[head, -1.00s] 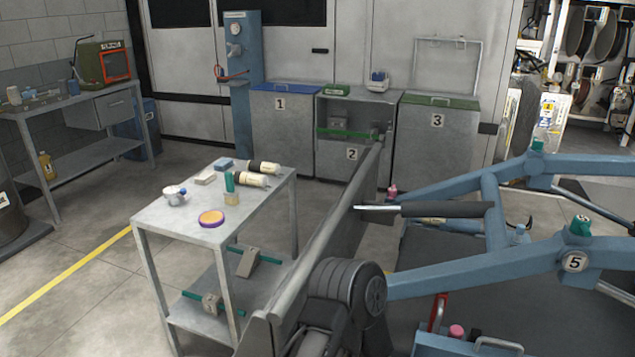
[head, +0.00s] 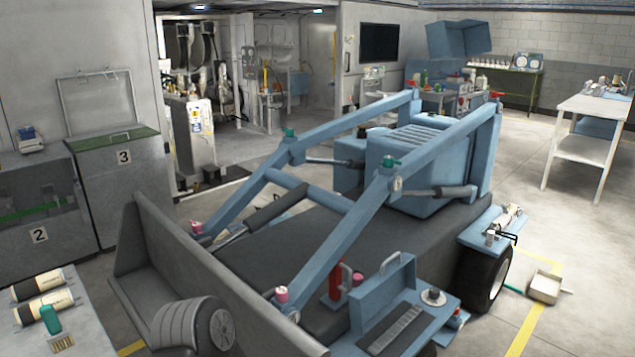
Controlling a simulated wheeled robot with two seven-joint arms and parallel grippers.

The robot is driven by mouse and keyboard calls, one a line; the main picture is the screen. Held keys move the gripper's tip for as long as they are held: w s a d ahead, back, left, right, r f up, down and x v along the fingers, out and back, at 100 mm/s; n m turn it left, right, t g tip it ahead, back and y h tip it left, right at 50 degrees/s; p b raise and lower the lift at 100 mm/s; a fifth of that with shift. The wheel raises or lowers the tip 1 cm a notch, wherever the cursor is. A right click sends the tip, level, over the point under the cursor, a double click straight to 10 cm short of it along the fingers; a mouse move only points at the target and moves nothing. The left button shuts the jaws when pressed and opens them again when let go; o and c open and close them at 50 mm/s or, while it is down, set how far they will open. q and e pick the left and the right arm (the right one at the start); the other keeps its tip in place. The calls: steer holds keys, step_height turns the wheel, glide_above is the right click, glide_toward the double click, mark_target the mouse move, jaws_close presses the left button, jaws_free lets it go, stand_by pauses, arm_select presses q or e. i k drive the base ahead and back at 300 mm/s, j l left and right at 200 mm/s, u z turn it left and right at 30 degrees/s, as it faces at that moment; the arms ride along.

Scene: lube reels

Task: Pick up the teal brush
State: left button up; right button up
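A teal upright piece (head: 50,319) stands over a tan, ridged base (head: 63,344) on the metal table at the lower left. It looks like a brush with a teal handle, but it is too small to be sure. Another thin teal piece (head: 513,290) lies on the floor at the right, beside a pale pan (head: 547,288); I cannot tell whether it is a handle or a separate thing. Neither of my grippers is in view.
Two dark-capped cartridges (head: 43,308) lie on the table. A blue loader machine (head: 330,240) with a grey bucket (head: 215,285) fills the middle. Grey bins (head: 115,185) stand at the left. Floor is open at the right around a white table (head: 590,125).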

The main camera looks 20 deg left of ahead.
mark_target(58, 337)
steer(key=k+j, duration=0.95)
steer(key=j, duration=0.15)
